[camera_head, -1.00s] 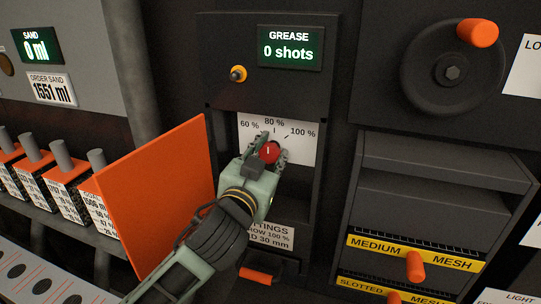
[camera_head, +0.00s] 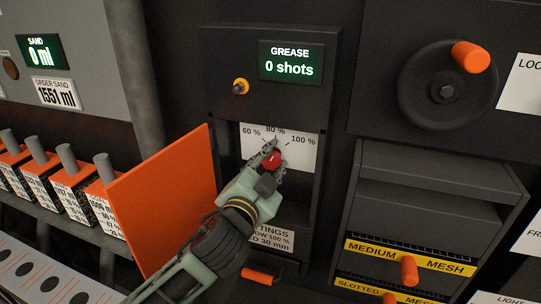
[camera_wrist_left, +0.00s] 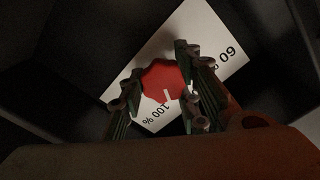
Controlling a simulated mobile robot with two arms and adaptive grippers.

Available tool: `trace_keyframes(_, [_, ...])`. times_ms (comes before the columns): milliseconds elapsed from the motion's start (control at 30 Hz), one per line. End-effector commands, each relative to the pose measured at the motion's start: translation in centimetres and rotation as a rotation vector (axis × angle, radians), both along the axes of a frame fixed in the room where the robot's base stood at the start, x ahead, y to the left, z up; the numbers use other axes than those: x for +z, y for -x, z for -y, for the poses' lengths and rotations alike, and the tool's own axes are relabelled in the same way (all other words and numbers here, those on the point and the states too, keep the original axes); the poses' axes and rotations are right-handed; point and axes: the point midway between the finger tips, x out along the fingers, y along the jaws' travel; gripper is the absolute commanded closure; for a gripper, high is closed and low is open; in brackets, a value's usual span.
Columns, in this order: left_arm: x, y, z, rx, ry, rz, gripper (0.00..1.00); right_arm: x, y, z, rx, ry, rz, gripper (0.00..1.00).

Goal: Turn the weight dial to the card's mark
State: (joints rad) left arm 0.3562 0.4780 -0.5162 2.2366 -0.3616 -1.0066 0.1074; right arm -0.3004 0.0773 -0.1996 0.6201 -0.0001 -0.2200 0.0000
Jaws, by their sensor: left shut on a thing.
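The red dial (camera_head: 271,159) is in the open recess under the grease display, before a white scale plate (camera_head: 301,153) reading 60 %, 80 % and 100 %. My left gripper (camera_head: 273,161) is shut on the dial, one finger on each side; the dial also shows in the left wrist view (camera_wrist_left: 158,78). There its white mark points towards the side of the 100 % label; the 80 % label is mostly hidden by a finger. My right gripper is not in view.
An orange panel (camera_head: 165,200) stands out left of the recess, close to my left arm. A yellow-orange button (camera_head: 240,86) and the grease display (camera_head: 291,63), reading 0 shots, are above. A handwheel (camera_head: 446,85) and mesh drawers (camera_head: 410,257) are at right.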

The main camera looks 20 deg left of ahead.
Motion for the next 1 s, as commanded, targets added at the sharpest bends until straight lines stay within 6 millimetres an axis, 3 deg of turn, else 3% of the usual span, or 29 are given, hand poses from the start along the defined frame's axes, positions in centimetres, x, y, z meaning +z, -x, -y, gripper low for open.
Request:
trace_keyframes(500, [-0.8, 0.1, 0.1, -0.006, -0.29, -0.007, 0.96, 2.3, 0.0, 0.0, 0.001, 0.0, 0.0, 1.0])
trace_keyframes(1000, [-1.2, 0.1, 0.1, -0.006, -0.327, -0.01, 0.96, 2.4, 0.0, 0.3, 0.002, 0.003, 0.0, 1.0])
